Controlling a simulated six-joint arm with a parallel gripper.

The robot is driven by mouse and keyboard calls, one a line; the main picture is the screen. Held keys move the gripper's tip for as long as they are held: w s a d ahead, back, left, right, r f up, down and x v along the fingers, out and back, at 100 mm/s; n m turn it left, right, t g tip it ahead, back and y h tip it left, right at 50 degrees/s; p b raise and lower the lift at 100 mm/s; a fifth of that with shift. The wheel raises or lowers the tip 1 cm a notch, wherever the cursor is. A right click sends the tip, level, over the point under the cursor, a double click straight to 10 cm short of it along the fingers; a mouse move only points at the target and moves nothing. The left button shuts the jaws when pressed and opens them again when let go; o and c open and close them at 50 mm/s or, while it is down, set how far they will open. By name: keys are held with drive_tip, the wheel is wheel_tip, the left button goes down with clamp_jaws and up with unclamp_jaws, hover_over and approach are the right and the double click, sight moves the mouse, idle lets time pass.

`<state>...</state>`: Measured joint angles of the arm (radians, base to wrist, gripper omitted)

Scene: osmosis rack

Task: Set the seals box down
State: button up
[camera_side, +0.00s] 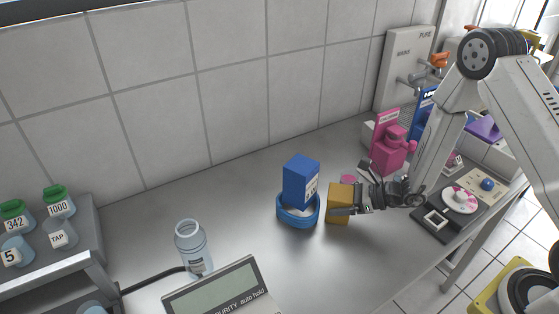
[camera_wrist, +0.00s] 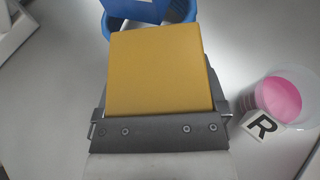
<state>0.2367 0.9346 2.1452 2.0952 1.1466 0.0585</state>
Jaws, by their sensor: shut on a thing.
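A yellow box (camera_side: 339,203), which I take to be the seals box, is held between the fingers of my gripper (camera_side: 345,209). In the wrist view the yellow box (camera_wrist: 157,70) fills the middle, in front of the gripper's dark bar (camera_wrist: 158,133). My gripper is shut on it. In the side view the box is beside the blue round holder, just to its right. I cannot tell whether its underside touches the bench.
A blue box (camera_side: 301,180) stands in a blue round holder (camera_side: 298,214). A pink-filled cup (camera_wrist: 280,97) with an R tag (camera_wrist: 262,126) is right of my gripper. A bottle (camera_side: 193,248) and meter (camera_side: 222,290) stand front left. Pink dispenser (camera_side: 388,152) is behind. Open bench (camera_side: 235,190) lies left.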

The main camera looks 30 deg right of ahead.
drive_tip(key=shift+r, duration=4.9)
drive_tip(key=w+d+r+m+t+h, duration=0.25)
drive_tip(key=d+m+h, duration=0.25)
drive_tip(key=d, duration=0.6)
drive_tip(key=shift+n+t+y, duration=0.25)
drive_tip(key=shift+n+y, duration=0.05)
drive_tip(key=shift+y, duration=0.1)
drive_tip(key=shift+w+d+f, duration=0.15)
drive_tip(key=shift+w+f, duration=1.25)
drive_tip(key=shift+w, duration=0.75)
drive_tip(key=shift+w+d+f, duration=0.15)
drive_tip(key=shift+w+f, duration=1.3)
drive_tip(key=shift+w, duration=0.75)
drive_tip(key=shift+w+d+f, duration=0.15)
drive_tip(key=shift+w+f, duration=1.25)
drive_tip(key=shift+w, duration=0.75)
